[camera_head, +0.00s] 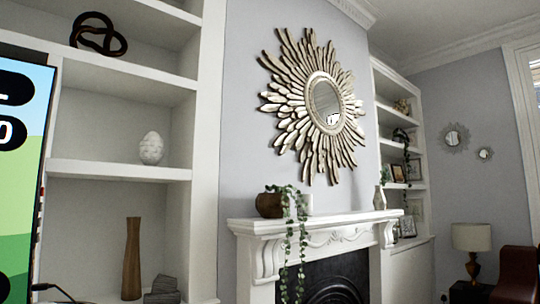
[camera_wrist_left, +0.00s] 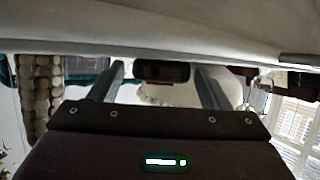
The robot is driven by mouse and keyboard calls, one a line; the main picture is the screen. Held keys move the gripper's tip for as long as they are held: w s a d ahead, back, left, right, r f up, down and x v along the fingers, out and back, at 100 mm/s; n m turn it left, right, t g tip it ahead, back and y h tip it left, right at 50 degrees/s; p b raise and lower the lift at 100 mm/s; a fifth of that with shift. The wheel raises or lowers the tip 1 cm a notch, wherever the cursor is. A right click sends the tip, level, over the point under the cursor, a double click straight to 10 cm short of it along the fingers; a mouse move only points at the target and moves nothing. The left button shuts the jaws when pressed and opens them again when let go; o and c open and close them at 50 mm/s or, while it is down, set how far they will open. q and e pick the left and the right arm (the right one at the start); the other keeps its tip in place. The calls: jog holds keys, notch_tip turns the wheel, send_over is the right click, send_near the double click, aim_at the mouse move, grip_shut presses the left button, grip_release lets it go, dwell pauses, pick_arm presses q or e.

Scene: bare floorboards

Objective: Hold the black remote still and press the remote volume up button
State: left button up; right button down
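The head view is tilted up at the room and shows no gripper and no remote. In the left wrist view my left gripper (camera_wrist_left: 160,71) has its two fingers well apart, so it is open. A small dark rounded block (camera_wrist_left: 162,72) shows between the fingers, with a gap on both sides. I cannot tell whether it is the black remote or how far off it is. No volume button can be made out. My right gripper is in neither view.
A lit screen (camera_head: 22,190) stands at the left edge in the head view. White shelves (camera_head: 120,172) hold a vase (camera_head: 132,260) and ornaments. A white fireplace (camera_head: 330,224), a lamp (camera_head: 472,238) and a brown chair (camera_head: 517,272) are farther right. A pale surface (camera_wrist_left: 160,30) spans the wrist view's top.

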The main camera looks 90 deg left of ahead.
pick_arm(q)
jog(key=shift+s, duration=0.1)
jog(key=v, duration=1.1)
jog(key=shift+s+r, duration=0.3)
jog(key=shift+a, duration=0.2)
